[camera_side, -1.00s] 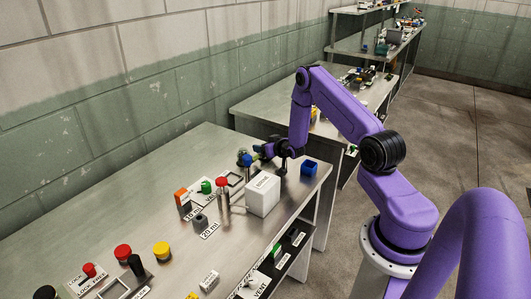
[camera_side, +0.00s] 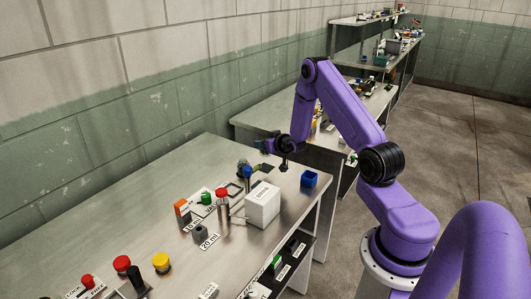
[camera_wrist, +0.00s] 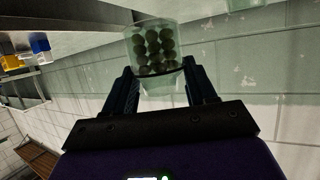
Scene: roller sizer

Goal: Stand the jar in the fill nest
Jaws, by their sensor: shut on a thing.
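The jar (camera_wrist: 153,48) is a clear, slightly green cup with several dark round balls inside. In the wrist view it sits between the two fingers of my gripper (camera_wrist: 160,82), which is shut on it. In the side view my gripper (camera_side: 268,146) is above the far part of the near bench, fingers pointing left; the jar is too small there to make out clearly. I cannot tell for certain whether this frame is the fill nest.
A blue open bin (camera_side: 309,179) is at the bench's right edge.

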